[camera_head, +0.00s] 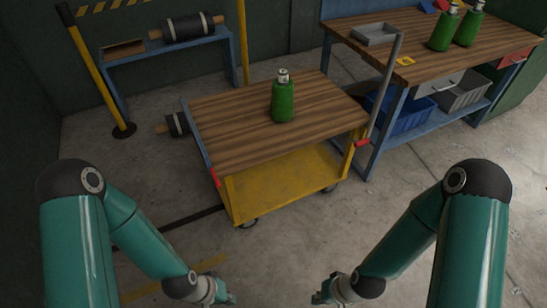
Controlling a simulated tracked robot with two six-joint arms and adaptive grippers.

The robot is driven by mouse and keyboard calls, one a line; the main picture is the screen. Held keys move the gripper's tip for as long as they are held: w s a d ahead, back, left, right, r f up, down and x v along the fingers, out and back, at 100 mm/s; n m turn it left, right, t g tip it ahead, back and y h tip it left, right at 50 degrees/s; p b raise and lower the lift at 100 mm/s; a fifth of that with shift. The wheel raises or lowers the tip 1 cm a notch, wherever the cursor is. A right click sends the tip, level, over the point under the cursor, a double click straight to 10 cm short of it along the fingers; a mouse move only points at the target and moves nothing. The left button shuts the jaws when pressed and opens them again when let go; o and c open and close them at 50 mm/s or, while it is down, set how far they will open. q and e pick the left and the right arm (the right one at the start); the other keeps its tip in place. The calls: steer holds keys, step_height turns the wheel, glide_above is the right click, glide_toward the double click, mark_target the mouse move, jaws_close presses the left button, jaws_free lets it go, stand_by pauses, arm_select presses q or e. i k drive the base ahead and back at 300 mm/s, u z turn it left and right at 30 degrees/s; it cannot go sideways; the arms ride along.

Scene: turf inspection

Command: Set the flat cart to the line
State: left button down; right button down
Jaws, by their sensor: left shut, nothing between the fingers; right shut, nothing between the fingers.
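The flat cart (235,137) stands in the middle of the view, turned at an angle, with a wooden top, a yellow lower shelf (285,182) and a grey upright handle (386,85) at its right end. A green bottle (283,102) stands upright on its top. A dark line (190,217) runs on the floor at the cart's near left, and yellow floor marks (175,279) lie nearer me. My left gripper (232,298) and my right gripper (318,298) are low at the bottom edge, in front of the cart and apart from it. Both are shut and empty.
A workbench (440,62) with two green bottles, a grey tray (375,35) and bins below stands at the right, close to the cart's handle. A small bench (160,57) with a roller and a yellow post (91,72) stand at the back left. Floor before the cart is clear.

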mark_target(262, 165)
steer(key=u, duration=0.05)
steer(key=i, duration=0.9)
steer(key=z, duration=0.1)
steer(key=k, duration=0.5)
steer(key=z, duration=0.75)
steer(key=i, duration=0.85)
steer(key=u, duration=0.95)
